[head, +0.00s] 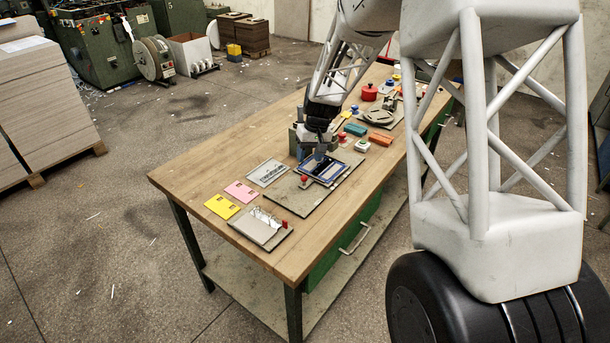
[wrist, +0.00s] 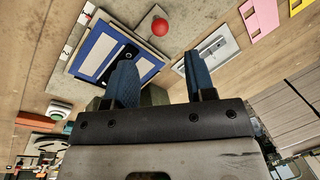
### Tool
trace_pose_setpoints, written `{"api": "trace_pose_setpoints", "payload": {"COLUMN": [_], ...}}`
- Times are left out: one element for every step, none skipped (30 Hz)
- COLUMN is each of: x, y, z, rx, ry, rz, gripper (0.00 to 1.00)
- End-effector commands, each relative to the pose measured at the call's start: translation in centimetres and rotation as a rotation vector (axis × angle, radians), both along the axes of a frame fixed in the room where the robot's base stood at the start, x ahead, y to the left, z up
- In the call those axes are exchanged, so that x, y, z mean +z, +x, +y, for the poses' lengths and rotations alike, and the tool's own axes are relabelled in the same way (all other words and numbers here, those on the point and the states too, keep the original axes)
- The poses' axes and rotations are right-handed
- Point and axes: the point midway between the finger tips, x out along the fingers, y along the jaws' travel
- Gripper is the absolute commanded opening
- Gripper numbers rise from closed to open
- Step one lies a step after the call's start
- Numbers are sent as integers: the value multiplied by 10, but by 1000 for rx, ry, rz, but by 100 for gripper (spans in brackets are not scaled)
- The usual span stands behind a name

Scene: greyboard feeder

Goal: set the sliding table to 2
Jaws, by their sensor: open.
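A flat blue-framed plate with pale panels, which looks like the sliding table (head: 326,170), lies on a grey board (head: 300,200) on the workbench. It also shows in the wrist view (wrist: 92,58), with a dark slot-like part near its right side. A red ball knob (head: 304,179) stands beside it, also seen in the wrist view (wrist: 160,27). My gripper (head: 319,155) is over the plate's far edge, and its blue fingers (wrist: 160,82) are apart with nothing between them. Contact cannot be told.
On the wooden workbench (head: 200,172) lie a grey framed plate (head: 267,173), pink (head: 240,191) and yellow (head: 221,206) cards, and a ring-binder-like board (head: 262,228). Orange (head: 380,139) and teal (head: 355,130) blocks and a red pot (head: 369,92) stand farther back. The left front is clear.

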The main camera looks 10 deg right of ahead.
Motion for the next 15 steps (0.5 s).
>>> {"api": "trace_pose_setpoints", "payload": {"x": [0,0,0,0,-1,-1,-2,-4,-5,-7,-9,-12,-15,-18,-22], "y": [0,0,0,0,0,0,0,0,0,0,-1,-1,-1,-1,-1], "z": [0,0,0,0,0,0,1,1,1,1,2,2,3,4,4], "rx": [0,0,0,0,0,0,0,0,0,0,0,0,0,0,0], "ry": [0,0,0,0,0,0,0,0,0,0,1,1,1,1,1], "rz": [0,0,0,0,0,0,1,1,1,1,2,2,2,2,2], "gripper": [50,50,50,50,50,50,50,50,50,50,50,50,50,50,50]}}
